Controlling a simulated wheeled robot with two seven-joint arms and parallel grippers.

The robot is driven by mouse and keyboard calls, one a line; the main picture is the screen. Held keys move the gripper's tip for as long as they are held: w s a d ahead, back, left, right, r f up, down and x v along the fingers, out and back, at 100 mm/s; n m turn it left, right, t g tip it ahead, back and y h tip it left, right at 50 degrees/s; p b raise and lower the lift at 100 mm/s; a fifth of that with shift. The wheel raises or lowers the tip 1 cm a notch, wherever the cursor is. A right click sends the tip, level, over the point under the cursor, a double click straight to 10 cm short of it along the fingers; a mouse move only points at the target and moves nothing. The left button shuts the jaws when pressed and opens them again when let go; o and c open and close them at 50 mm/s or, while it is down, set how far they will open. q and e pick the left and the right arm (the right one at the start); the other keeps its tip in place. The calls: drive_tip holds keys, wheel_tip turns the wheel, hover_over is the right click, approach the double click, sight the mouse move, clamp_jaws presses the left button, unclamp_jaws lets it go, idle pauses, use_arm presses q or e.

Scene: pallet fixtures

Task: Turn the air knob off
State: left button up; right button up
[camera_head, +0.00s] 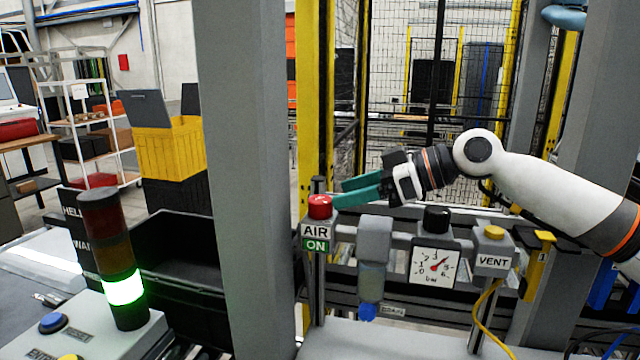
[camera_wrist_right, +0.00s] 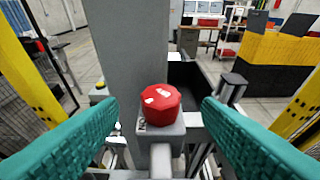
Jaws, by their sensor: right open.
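The red air knob (camera_head: 319,206) sits on top of a grey valve block with an AIR label and a green ON label (camera_head: 316,246). In the right wrist view the knob (camera_wrist_right: 159,104) is a faceted red cap, centred between the fingers. My right gripper (camera_head: 340,194) has teal fingers and comes in from the right at knob height. It is open, with its fingertips close to the knob. In the right wrist view the gripper (camera_wrist_right: 160,125) has a finger on each side with gaps to the knob. I cannot tell any contact. My left gripper is not in view.
Right of the knob are a grey filter (camera_head: 374,240), a pressure gauge (camera_head: 434,264) under a black knob (camera_head: 436,219), and a yellow VENT button (camera_head: 494,232). A thick grey post (camera_head: 245,150) stands just left. A lit signal tower (camera_head: 115,260) is at lower left.

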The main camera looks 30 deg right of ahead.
sight(320, 199)
drive_tip(key=p+x, duration=0.4)
drive_tip(key=x, duration=0.1)
drive_tip(key=shift+w+a+r, duration=0.1)
drive_tip(key=shift+w+a, duration=0.05)
drive_tip(key=shift+w, duration=0.05)
drive_tip(key=shift+w+a+f, duration=0.25)
drive_tip(key=shift+w+f, duration=0.05)
drive_tip(key=shift+f, duration=0.05)
drive_tip(key=c, duration=1)
drive_tip(key=shift+p, duration=0.3)
